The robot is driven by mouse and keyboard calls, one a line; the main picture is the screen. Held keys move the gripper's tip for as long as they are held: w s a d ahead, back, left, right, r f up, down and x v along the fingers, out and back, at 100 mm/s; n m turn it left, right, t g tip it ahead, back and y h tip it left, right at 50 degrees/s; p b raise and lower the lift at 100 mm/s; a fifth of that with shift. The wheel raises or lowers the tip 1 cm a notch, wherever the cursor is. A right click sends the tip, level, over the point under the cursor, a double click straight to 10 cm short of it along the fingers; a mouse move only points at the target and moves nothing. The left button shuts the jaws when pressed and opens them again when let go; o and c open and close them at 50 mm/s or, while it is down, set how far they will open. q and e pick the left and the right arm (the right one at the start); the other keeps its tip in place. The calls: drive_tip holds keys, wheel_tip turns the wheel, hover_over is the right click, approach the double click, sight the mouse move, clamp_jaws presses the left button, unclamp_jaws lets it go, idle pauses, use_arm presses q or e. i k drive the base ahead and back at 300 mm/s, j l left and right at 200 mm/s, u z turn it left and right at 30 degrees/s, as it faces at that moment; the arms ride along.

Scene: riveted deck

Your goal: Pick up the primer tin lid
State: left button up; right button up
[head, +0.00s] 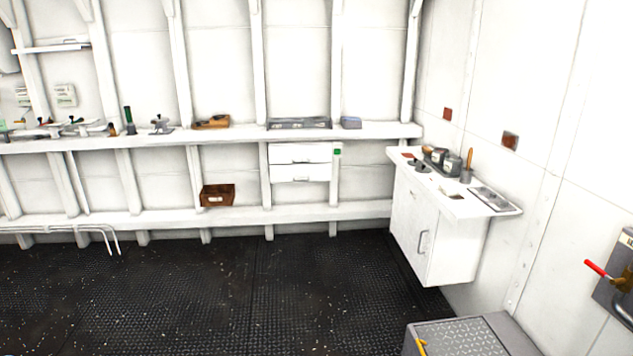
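I cannot single out the primer tin lid for certain at this distance. Several small tins (452,166) stand close together on the white cabinet (436,225) against the right wall. Small dark flat pieces (421,168) lie in front of them, and one of these may be a lid. A pot (466,176) with an orange-handled brush stands beside the tins. Neither of my grippers is in view.
A flat metal tray (493,198) lies at the cabinet top's near end. A grey box (468,337) stands on the floor in front. A long workbench (230,133) with tools runs along the back wall. The dark deck (210,300) is open left of the cabinet.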

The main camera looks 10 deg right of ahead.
sight(414, 162)
drive_tip(key=i+z, duration=0.1)
drive_tip(key=i, duration=0.45)
drive_tip(key=i+j+z, duration=0.1)
drive_tip(key=i, duration=0.45)
drive_tip(key=i+j+z, duration=0.1)
drive_tip(key=i, duration=0.4)
drive_tip(key=i+j+z, duration=0.15)
drive_tip(key=i+z, duration=0.25)
drive_tip(key=i+j+z, duration=0.8)
drive_tip(key=i+l, duration=0.05)
drive_tip(key=l, duration=0.05)
